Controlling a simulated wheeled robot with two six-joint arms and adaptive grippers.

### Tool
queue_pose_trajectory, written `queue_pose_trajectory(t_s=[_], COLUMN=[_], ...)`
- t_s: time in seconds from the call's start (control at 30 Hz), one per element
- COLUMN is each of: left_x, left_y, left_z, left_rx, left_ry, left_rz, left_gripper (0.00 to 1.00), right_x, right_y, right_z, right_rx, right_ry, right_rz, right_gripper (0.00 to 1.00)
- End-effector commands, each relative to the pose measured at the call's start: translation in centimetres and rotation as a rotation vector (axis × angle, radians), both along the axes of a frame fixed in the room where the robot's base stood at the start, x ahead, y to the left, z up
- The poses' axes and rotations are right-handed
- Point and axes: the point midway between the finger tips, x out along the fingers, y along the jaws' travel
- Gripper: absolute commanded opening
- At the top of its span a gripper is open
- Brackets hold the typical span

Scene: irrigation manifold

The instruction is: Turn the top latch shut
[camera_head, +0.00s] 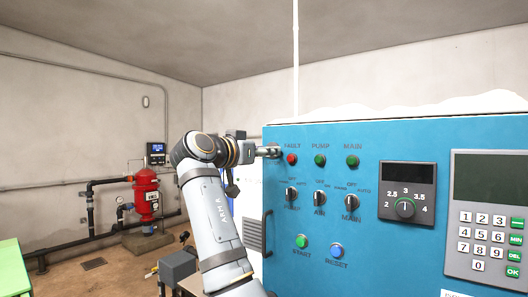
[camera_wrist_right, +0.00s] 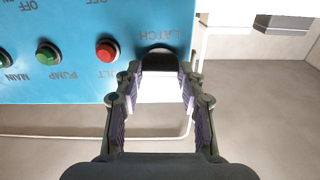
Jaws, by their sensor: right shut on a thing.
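The top latch (camera_wrist_right: 160,58) is a dark knob under the printed word LATCH, at the edge of the blue panel in the right wrist view. My right gripper (camera_wrist_right: 158,76) has its fingers on either side of the knob and is shut on it. In the head view the gripper (camera_head: 262,151) reaches the upper left corner of the blue control cabinet (camera_head: 365,230), beside the red FAULT lamp. It largely hides the latch there, and I cannot tell the latch's turn angle. My left gripper is not in view.
Close to the gripper are the red FAULT lamp (camera_head: 292,159) and the green PUMP lamp (camera_head: 320,160). Selector switches, a dial (camera_head: 404,208) and a keypad (camera_head: 490,246) fill the panel. A dark handle (camera_head: 267,233) is on its left edge. A red tank (camera_head: 146,195) stands behind.

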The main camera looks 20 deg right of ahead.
Motion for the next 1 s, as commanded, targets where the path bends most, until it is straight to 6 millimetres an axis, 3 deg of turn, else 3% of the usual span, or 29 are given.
queue_pose_trajectory(t_s=[1.0], left_x=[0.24], left_y=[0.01], left_z=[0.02], left_rx=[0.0], left_ry=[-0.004], left_rz=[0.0], left_gripper=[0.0], right_x=[0.02], right_y=[-0.03], right_z=[0.01], right_rx=[0.541], right_ry=[-0.695], right_rz=[0.0], right_gripper=[0.08])
